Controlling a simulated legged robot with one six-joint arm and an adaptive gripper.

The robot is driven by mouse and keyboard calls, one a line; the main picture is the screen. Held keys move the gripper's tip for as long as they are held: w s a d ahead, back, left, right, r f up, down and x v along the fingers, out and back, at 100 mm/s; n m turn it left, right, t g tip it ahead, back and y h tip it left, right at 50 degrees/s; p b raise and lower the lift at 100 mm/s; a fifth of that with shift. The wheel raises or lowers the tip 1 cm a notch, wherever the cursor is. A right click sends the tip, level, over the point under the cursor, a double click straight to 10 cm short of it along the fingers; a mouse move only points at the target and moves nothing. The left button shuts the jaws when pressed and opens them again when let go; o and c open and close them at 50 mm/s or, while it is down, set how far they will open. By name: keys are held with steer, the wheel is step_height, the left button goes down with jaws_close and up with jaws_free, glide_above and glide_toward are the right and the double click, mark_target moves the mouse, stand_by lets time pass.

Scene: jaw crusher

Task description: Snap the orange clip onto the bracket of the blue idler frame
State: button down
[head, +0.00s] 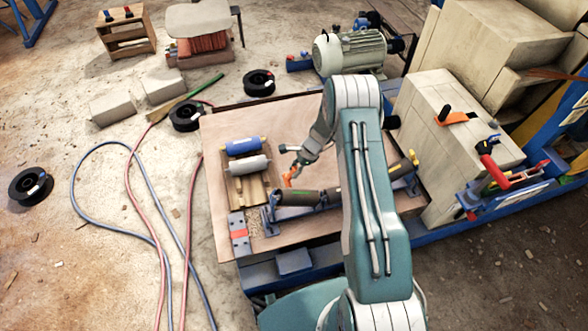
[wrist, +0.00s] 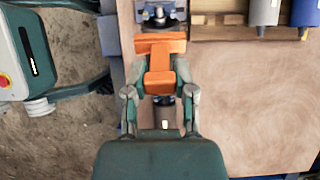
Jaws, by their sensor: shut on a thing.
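The orange clip (wrist: 160,65) is held between the fingers of my gripper (wrist: 160,90) in the wrist view. In the head view the clip (head: 290,175) hangs at the tip of my gripper (head: 291,163), near the left part of the blue idler frame (head: 333,207). A dark roller (head: 298,197) lies along that frame. In the wrist view a grey and dark metal bracket (wrist: 160,14) stands just beyond the clip's far edge. I cannot tell whether clip and bracket touch. My arm covers the middle of the frame in the head view.
A wooden tray (head: 236,194) holds a blue roller (head: 242,146) and a grey roller (head: 248,165) left of my gripper. The plywood tabletop (head: 222,128) is bare behind them. A motor (head: 350,52) and concrete block (head: 440,150) stand beyond. Hoses (head: 127,165) cross the left floor.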

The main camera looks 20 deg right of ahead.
mark_target(288, 179)
steer(key=shift+x, duration=2.9)
steer(key=shift+x, duration=1.05)
steer(key=shift+v, duration=0.85)
steer(key=shift+x, duration=1.05)
stand_by(1.0)
steer(key=shift+c, duration=1.8)
jaws_free()
steer(key=shift+r, duration=0.1)
steer(key=v, duration=1.1)
steer(key=shift+d+r, duration=0.15)
steer(key=shift+r, duration=0.2)
